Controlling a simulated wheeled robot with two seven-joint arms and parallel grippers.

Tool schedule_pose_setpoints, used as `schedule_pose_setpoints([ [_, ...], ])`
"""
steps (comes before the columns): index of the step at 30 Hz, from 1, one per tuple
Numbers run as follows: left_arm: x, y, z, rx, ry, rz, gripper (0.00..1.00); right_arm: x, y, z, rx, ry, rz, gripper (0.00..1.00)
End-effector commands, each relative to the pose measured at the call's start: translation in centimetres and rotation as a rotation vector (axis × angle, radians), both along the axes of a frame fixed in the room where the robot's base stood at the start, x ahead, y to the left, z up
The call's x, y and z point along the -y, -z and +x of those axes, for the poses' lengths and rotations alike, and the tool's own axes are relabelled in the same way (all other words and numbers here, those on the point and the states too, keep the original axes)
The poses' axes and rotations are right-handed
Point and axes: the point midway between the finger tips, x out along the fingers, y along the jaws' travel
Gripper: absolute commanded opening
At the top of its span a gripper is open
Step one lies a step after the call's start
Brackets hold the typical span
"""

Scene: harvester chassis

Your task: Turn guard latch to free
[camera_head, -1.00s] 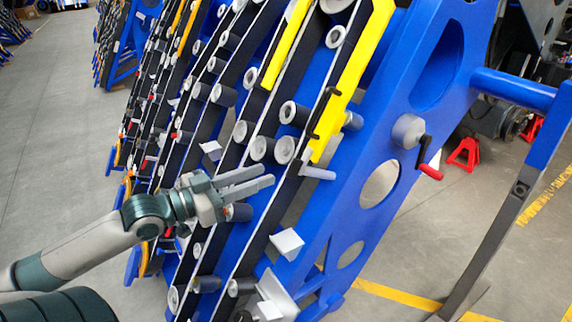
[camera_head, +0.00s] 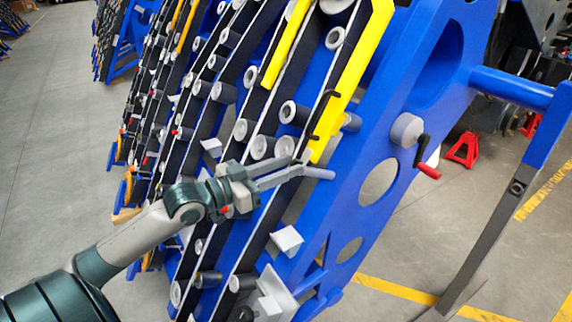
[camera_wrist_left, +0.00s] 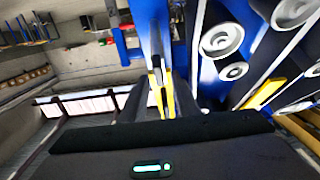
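A long yellow guard (camera_head: 352,85) runs down the chain side of the blue chassis. A dark hooked lever (camera_head: 322,112) sits on its edge; I cannot tell for sure whether this is the latch. A short grey pin (camera_head: 318,173) sticks out just below the guard's lower end. My left gripper (camera_head: 302,165) reaches up from the lower left, its fingertips beside the pin and the guard's lower end. Its fingers look apart, and I cannot tell whether they touch the pin. In the left wrist view yellow guard (camera_wrist_left: 158,90) shows between the dark fingers. My right gripper is not in view.
A grey hub with a red-handled crank (camera_head: 428,170) sits on the blue side plate, right of the guard. Rollers (camera_head: 262,147) and chains crowd the left. Grey brackets (camera_head: 286,240) stick out below. Red jack stands (camera_head: 463,150) stand on the floor behind.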

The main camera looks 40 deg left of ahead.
Motion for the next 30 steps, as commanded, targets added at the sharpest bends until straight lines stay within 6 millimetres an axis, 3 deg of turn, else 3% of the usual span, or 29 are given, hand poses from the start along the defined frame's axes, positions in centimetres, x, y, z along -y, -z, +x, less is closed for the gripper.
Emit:
schedule_pose_setpoints([
  [12, 0.17, 0.07, 0.33, -0.002, 0.000, 0.001, 0.28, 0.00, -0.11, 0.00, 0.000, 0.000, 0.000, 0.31],
  [16, 0.16, 0.06, 0.32, -0.001, 0.000, 0.000, 0.00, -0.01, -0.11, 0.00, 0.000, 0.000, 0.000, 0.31],
  [30, 0.10, 0.22, 0.33, 0.006, 0.012, 0.022, 0.00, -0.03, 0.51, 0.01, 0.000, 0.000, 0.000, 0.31],
])
